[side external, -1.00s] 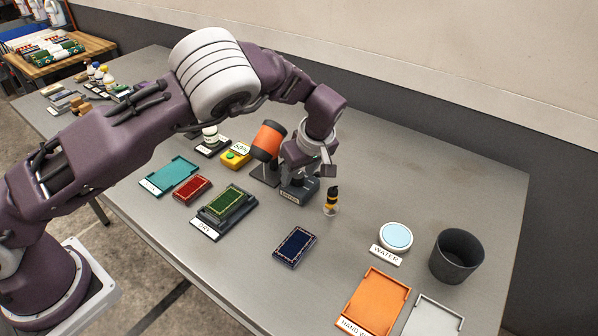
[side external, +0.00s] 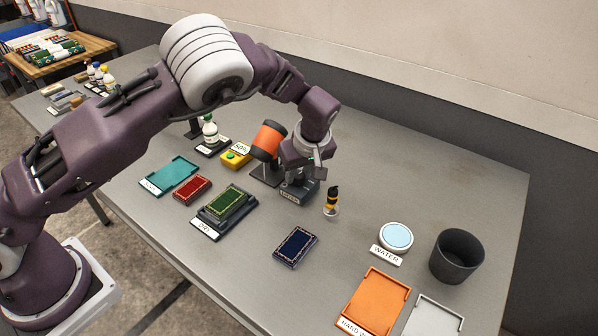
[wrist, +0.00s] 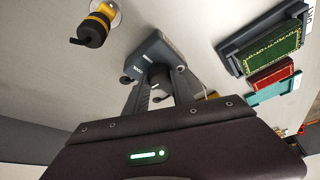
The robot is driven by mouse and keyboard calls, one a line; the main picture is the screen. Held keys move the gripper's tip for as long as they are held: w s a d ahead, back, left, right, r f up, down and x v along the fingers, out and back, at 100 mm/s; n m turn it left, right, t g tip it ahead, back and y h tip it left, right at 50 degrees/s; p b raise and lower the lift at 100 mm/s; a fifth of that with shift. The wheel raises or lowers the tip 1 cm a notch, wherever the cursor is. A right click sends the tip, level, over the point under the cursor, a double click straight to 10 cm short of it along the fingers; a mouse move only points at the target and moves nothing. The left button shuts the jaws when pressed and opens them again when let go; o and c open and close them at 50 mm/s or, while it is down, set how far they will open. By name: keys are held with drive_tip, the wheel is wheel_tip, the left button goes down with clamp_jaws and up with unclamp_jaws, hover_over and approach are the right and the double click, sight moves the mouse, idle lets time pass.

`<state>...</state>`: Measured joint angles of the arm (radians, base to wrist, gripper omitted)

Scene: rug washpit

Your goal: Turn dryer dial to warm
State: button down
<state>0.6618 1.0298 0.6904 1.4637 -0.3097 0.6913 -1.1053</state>
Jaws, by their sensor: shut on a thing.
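The dryer control (side external: 299,195) is a small dark box with a printed label on its front, standing on the table just right of the orange dryer drum (side external: 266,141). In the wrist view the box (wrist: 149,52) lies beyond my fingers. My gripper (side external: 302,178) points down onto the top of the box. In the wrist view my gripper (wrist: 159,82) has its two fingers closed in on the dial, a small dark knob mostly hidden between them. I cannot read the dial's setting or its marks.
A yellow box with a green button (side external: 235,155) is to the left. A dark blue rug sample (side external: 296,245) lies in front. The table right of the nozzle is clear up to the water pad (side external: 397,236).

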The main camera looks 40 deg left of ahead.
drive_tip(key=m+t+h, duration=0.1)
drive_tip(key=m, duration=0.3)
drive_tip(key=shift+s, duration=0.1)
drive_tip(key=m+h, duration=0.1)
drive_tip(key=m, duration=0.1)
drive_tip(key=m+t, duration=0.1)
drive_tip(key=m, duration=0.2)
drive_tip(key=shift+a+h, duration=0.2)
drive_tip(key=shift+h, duration=0.2)
drive_tip(key=m+h, duration=0.2)
drive_tip(key=m, duration=0.3)
drive_tip(key=shift+a, duration=0.15)
drive_tip(key=shift+m+h, duration=0.8)
drive_tip(key=shift+m, duration=1.3)
drive_tip(key=shift+m+g, duration=0.3)
drive_tip(key=shift+g, duration=0.1)
drive_tip(key=c, duration=1.1)
unclamp_jaws()
